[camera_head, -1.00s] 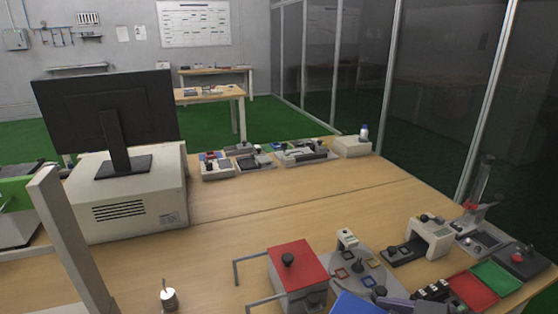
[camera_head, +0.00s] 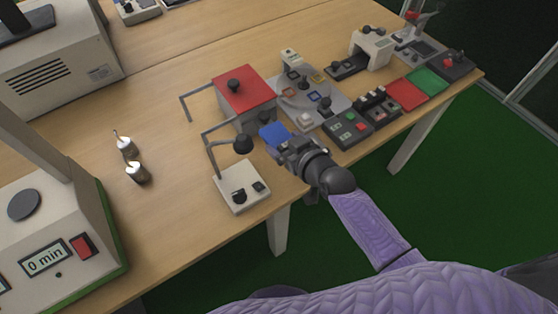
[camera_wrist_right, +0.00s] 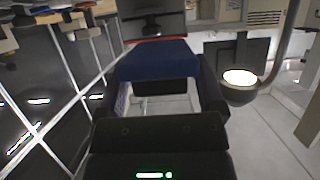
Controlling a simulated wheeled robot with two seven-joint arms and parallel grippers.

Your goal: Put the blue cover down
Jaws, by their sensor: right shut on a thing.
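My right gripper (camera_head: 284,142) is shut on the blue cover (camera_head: 273,134), near the front edge of the table. In the head view the cover lies just in front of the red-topped box (camera_head: 246,92) and right of a small white device (camera_head: 238,187) with dark knobs. In the right wrist view the blue cover (camera_wrist_right: 158,60) spans the space between the dark fingers. I cannot tell whether the cover touches anything below. My left gripper is not in view.
A round grey plate (camera_head: 308,97) with coloured squares stands right of the red-topped box. Black button boxes (camera_head: 347,129) and red and green trays line the front edge. Two small metal cups (camera_head: 137,172) stand left. The wooden table (camera_head: 165,110) is clear around mid-left.

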